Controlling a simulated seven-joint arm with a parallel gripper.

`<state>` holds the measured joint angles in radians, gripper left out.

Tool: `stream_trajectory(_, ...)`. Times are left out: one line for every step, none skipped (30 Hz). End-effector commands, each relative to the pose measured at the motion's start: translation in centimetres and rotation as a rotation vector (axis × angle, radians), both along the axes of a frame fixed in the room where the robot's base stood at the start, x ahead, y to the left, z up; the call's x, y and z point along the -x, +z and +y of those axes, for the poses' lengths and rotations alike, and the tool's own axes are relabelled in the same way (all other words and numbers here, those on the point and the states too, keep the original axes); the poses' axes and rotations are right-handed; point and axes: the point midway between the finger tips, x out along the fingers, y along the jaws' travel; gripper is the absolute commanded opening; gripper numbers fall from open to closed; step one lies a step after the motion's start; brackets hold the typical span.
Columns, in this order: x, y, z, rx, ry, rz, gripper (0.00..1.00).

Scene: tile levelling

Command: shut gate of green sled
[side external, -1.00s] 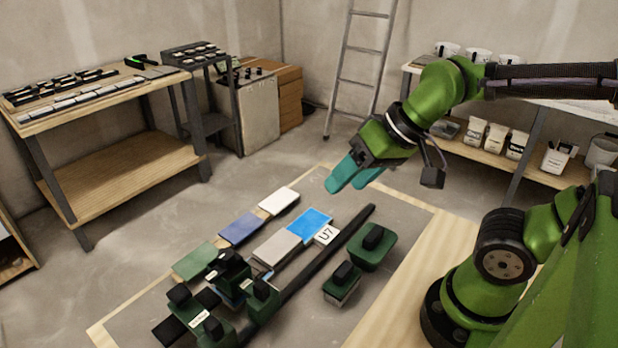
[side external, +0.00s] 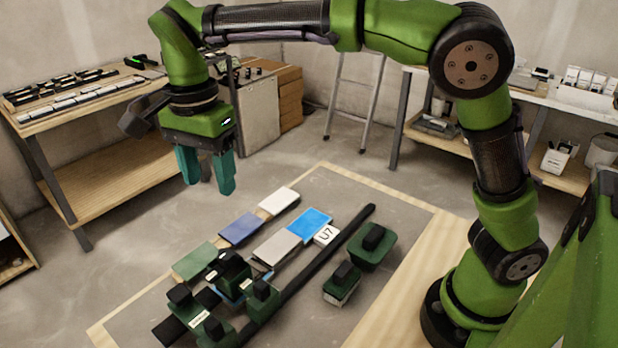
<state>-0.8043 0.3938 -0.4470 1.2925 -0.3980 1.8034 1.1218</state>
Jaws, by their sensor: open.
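My gripper (side external: 208,188) hangs with its teal fingers pointing down and apart, empty. It is above and behind the tiles, touching nothing. At the front left of the board stands a cluster of dark green blocks with black knobs, which looks like the sled (side external: 232,276). Parts of it carry small white labels, too small to read. Its gate cannot be told apart from the other blocks, nor whether it is open or shut. A green tile (side external: 195,262) lies just behind the cluster.
A blue tile (side external: 241,229), a white tile (side external: 279,200), a grey tile (side external: 277,247) and a bright blue tile (side external: 310,224) lie on the board. A black rail (side external: 327,256) runs diagonally past them.

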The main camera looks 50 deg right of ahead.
Motion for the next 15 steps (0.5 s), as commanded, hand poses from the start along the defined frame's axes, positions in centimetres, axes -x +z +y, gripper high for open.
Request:
stream_trajectory(0.0, -0.5, 0.0, 0.001, -0.002, 0.002, 0.58)
stream_trajectory(0.0, -0.8, 0.0, 0.002, -0.002, 0.003, 0.58)
stream_trajectory(0.0, -1.3, 0.0, 0.002, -0.001, 0.003, 0.58)
stream_trajectory(0.1, -1.8, 0.0, 0.002, -0.001, 0.004, 0.58)
stream_trajectory(0.1, -2.4, -0.1, 0.002, 0.0, 0.004, 0.58)
stream_trajectory(0.1, -3.2, -0.1, 0.002, -0.001, 0.004, 0.58)
stream_trajectory(0.1, -3.8, 0.0, 0.002, 0.0, 0.005, 0.58)
stream_trajectory(0.1, -4.5, -0.1, 0.003, 0.001, 0.005, 0.58)
stream_trajectory(0.1, -5.4, 0.0, 0.002, 0.001, 0.005, 0.58)
stream_trajectory(0.1, -6.0, -0.1, 0.002, 0.0, 0.005, 0.58)
stream_trajectory(0.1, -6.7, 0.0, 0.002, 0.001, 0.005, 0.58)
stream_trajectory(0.1, -7.6, -0.1, 0.002, 0.002, 0.004, 0.58)
stream_trajectory(0.1, -8.3, -0.1, 0.002, 0.001, 0.004, 0.58)
stream_trajectory(0.1, -8.9, -0.1, 0.002, 0.001, 0.004, 0.58)
stream_trajectory(0.1, -9.8, -0.1, 0.002, 0.001, 0.004, 0.58)
